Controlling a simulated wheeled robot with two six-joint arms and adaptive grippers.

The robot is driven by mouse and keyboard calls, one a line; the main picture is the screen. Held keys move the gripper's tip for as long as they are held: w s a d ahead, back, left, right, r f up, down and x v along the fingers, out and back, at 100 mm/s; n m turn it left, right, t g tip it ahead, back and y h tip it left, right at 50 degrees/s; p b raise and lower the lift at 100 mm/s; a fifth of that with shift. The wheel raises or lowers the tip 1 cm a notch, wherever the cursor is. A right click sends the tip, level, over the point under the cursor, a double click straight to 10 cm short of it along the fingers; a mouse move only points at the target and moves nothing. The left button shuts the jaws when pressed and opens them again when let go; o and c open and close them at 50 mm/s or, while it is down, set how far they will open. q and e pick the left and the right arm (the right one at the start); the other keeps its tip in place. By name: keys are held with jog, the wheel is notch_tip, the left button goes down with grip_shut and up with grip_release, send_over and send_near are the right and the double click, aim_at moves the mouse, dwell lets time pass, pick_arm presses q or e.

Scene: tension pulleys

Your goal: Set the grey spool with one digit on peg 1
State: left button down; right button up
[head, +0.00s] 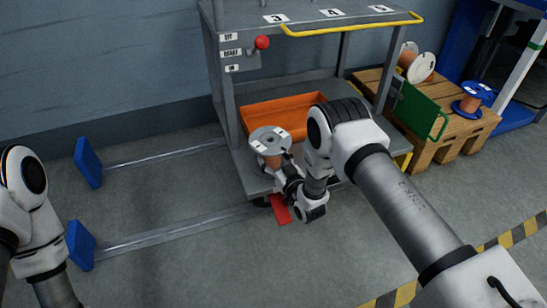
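A grey spool (269,139) with a copper-coloured winding is upright at the front of the cart's lower level. White labels show on its top flange, but their digits are too small to read. My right gripper (279,173) is right at the spool's lower right side, by the winding. Its fingertips are mostly hidden, so I cannot tell whether they are closed on the spool. Labels 3 and 4 show on the cart's top (305,18); peg 1 is not recognisable. My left arm is at the left edge, with its gripper out of view.
An orange bin (290,112) sits behind the spool on the cart. A yellow handle (350,29) runs along the cart's top front. A wooden pallet (462,129) at right holds a blue spool (472,97) and other spools. Blue end plates and floor rails lie left.

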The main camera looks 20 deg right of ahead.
jog(key=o, duration=1.8)
jog(key=shift+c, duration=0.2)
jog(key=shift+f, duration=0.1)
jog(key=s+d, duration=0.2)
jog(key=s, duration=1)
